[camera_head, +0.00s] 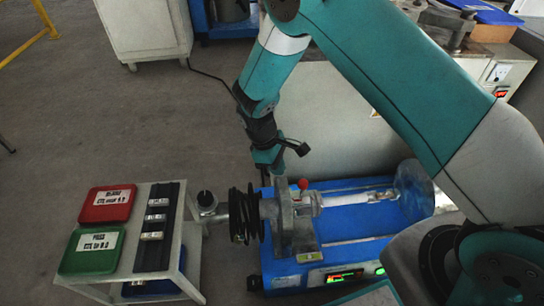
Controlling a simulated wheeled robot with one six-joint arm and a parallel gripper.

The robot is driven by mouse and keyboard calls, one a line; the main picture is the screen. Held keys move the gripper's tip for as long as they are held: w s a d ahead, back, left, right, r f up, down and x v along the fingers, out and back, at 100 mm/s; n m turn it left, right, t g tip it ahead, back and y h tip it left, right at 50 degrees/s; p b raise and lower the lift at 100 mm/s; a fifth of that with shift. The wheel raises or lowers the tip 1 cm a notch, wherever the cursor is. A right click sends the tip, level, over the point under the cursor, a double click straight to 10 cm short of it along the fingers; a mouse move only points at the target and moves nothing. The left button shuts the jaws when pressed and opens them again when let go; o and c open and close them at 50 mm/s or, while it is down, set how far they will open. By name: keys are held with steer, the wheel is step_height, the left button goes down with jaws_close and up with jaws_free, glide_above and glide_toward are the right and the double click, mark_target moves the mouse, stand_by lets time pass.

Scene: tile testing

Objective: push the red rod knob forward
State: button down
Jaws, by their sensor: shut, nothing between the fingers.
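The red rod knob (303,184) stands on top of the grey metal housing of the testing machine (350,211), which has a blue base. My gripper (274,182) points down just left of the red knob, close to the housing's top. The gripper is shut with nothing held. A small gap seems to separate it from the knob, but I cannot tell whether they touch. The fingertips are small and partly lost against the dark coil and grey housing behind them.
A black coil (245,215) sits at the machine's left end. Further left, a small white table (195,262) carries a red tray (107,204), a green tray (92,249) and a black rack (160,225). A white cabinet (147,30) stands at the back. Floor at left is clear.

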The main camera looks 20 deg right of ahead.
steer(key=s+d, duration=0.1)
steer(key=d+f, duration=0.1)
steer(key=s+d, duration=0.1)
steer(key=shift+s+d+f+b, duration=0.15)
steer(key=shift+s+f+b, duration=0.1)
steer(key=shift+s+b, duration=0.1)
steer(key=shift+s+d+r+p, duration=0.1)
steer(key=shift+d+p, duration=0.35)
steer(key=shift+d, duration=0.15)
steer(key=shift+s+d+r+p, duration=0.1)
steer(key=shift+d+p, duration=0.35)
steer(key=shift+d, duration=0.15)
steer(key=shift+f, duration=0.2)
steer(key=shift+a+r, duration=0.1)
